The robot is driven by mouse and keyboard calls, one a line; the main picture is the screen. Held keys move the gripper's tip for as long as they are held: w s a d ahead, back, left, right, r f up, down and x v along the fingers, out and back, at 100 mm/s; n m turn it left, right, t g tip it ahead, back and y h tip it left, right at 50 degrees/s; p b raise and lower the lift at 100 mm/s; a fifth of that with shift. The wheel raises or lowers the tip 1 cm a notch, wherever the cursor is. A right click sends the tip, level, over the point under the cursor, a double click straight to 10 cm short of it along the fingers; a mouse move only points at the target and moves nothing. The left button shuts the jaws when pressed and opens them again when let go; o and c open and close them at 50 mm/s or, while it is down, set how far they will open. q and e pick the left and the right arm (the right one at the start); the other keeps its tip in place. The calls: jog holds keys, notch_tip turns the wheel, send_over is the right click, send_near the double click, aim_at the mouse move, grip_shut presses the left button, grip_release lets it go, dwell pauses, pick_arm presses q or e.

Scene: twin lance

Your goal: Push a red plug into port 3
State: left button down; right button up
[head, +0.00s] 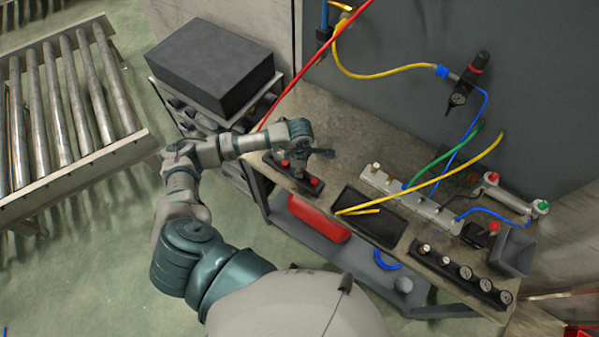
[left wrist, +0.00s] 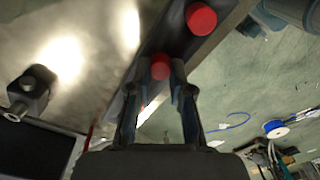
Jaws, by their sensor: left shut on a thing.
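A dark holder (head: 306,190) with red plugs stands at the left part of the bench. One red plug (head: 315,182) and another red plug (head: 285,163) show there. My left gripper (head: 298,165) points down over this holder. In the left wrist view its fingers (left wrist: 160,80) are shut on a red plug (left wrist: 160,66), with the dark holder around or below it; I cannot tell if it is still seated. A second red plug (left wrist: 201,18) is beyond the fingertips. A pale port strip (head: 425,208) lies right of the holder; its numbers are too small to read. My right gripper is not in view.
A black tray (head: 370,216) lies between holder and strip, with a yellow hose (head: 430,183) passing over it. A gauge strip (head: 462,272) and grey bin (head: 514,252) are at the right. A regulator (head: 466,84) hangs on the wall. A black box (head: 212,62) stands behind my left arm.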

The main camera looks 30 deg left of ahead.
pick_arm(q)
jog(key=shift+r, duration=0.45)
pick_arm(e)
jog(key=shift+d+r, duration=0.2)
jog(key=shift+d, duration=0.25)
pick_arm(q)
jog(key=shift+r, duration=0.15)
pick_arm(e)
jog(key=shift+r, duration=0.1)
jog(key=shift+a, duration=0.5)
pick_arm(q)
jog(key=shift+r, duration=0.1)
